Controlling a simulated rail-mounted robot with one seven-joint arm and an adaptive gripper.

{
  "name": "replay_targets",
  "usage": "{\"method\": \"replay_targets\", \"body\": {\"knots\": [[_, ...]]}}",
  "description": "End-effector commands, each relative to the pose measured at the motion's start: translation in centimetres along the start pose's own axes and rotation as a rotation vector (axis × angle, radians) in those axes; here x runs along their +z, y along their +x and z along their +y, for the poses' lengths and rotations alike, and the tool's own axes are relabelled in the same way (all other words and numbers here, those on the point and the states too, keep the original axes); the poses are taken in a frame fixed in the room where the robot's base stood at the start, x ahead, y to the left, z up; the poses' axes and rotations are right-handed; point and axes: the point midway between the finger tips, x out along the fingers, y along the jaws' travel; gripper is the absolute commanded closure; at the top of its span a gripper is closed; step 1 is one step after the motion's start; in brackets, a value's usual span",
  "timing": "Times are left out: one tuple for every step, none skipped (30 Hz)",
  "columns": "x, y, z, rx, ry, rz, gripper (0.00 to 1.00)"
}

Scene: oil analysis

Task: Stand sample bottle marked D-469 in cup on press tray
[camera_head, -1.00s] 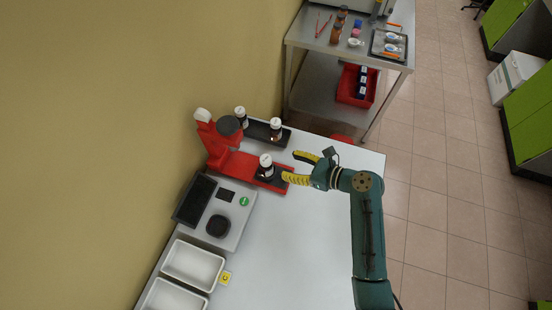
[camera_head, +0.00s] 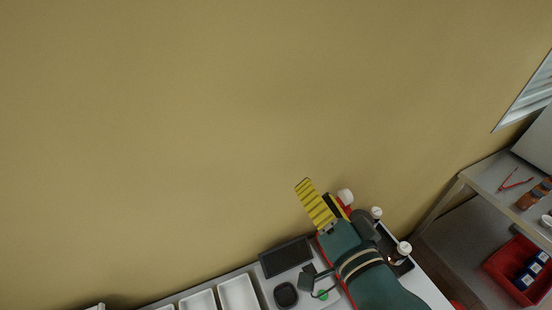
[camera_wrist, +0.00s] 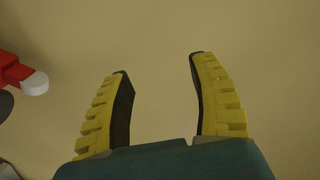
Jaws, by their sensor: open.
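My gripper (camera_head: 319,205), with two yellow ribbed fingers, is open. It is raised in front of the tan wall, over the back of the bench, and nothing shows between its fingers in the wrist view (camera_wrist: 158,68). The red press (camera_head: 347,211) with a white knob (camera_head: 345,195) stands just behind my arm. The press also shows at the left edge of the wrist view (camera_wrist: 14,70). Its lower part and tray are hidden behind my arm. Two dark white-capped bottles (camera_head: 376,214) (camera_head: 402,251) stand to the right at a black rack (camera_head: 390,235). I cannot read D-469 on either.
A balance (camera_head: 286,256) with a dark display and a round pan (camera_head: 286,294) lies left of my arm. White trays (camera_head: 238,293) line the bench further left. A metal cart (camera_head: 480,178) on the right holds brown bottles and a red bin (camera_head: 520,268). The wall is close behind.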

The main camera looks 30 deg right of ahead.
Motion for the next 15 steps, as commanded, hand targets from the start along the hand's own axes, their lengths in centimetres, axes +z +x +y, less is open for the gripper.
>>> {"method": "replay_targets", "body": {"knots": [[0.5,-0.1,-6.1,-0.099,-0.196,0.038,0.40],[0.6,-0.6,-9.1,-0.144,-0.312,0.074,0.40],[0.7,-1.4,-12.7,-0.197,-0.448,0.127,0.40],[0.7,-2.2,-15.0,-0.230,-0.535,0.168,0.40],[0.8,-3.1,-17.0,-0.258,-0.610,0.208,0.40],[0.8,-4.1,-19.2,-0.285,-0.692,0.257,0.40],[0.7,-4.8,-20.5,-0.300,-0.739,0.289,0.40],[0.8,-5.4,-21.3,-0.309,-0.777,0.313,0.40],[0.7,-6.0,-22.2,-0.316,-0.812,0.340,0.40],[0.6,-6.2,-22.6,-0.320,-0.830,0.352,0.40],[0.6,-6.4,-22.7,-0.320,-0.840,0.360,0.40],[0.6,-6.5,-22.8,-0.319,-0.847,0.364,0.40],[0.6,-6.5,-22.8,-0.318,-0.848,0.364,0.40],[0.5,-6.5,-22.7,-0.317,-0.848,0.364,0.40],[0.5,-6.5,-22.7,-0.317,-0.847,0.363,0.40]]}}
